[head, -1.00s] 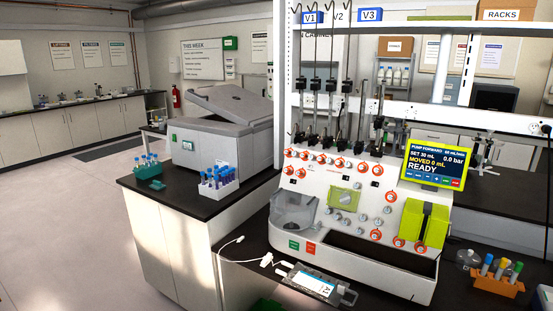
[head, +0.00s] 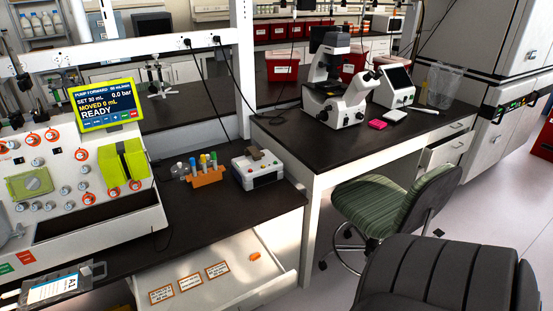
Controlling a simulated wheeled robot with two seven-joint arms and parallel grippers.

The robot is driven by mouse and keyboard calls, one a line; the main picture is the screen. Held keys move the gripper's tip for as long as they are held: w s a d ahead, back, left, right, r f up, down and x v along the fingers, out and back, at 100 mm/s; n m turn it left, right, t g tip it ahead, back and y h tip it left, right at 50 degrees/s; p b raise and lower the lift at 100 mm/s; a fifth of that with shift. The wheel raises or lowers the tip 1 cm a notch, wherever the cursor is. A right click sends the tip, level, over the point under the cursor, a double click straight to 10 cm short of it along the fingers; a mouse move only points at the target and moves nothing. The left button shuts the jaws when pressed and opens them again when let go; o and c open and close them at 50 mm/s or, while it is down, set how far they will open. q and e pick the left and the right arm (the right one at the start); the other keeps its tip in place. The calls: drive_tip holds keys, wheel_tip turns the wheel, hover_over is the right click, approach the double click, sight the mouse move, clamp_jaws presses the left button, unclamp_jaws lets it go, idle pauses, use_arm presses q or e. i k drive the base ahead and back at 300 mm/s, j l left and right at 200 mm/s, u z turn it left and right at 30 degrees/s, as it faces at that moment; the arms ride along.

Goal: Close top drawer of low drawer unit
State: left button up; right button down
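A white drawer (head: 284,284) stands pulled out below the dark bench at the bottom middle. Its inside shows several orange-bordered labels and a small orange item. The lower front of this drawer is cut off by the picture edge. A second white drawer (head: 447,151), under the microscope bench at the right, also looks pulled out. I cannot tell which of the two belongs to the low drawer unit. Neither of my grippers is in view.
A green striped chair (head: 380,205) stands before the microscope bench (head: 290,135). A dark ribbed chair back (head: 450,275) fills the bottom right. The cell processor (head: 90,215) stands on the left bench, beside an orange tube rack (head: 207,178). Some floor is clear at the right.

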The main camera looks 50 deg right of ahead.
sight(248, 282)
drive_tip(key=l+z, duration=0.1)
drive_tip(key=z, duration=1)
drive_tip(key=k+l, duration=0.05)
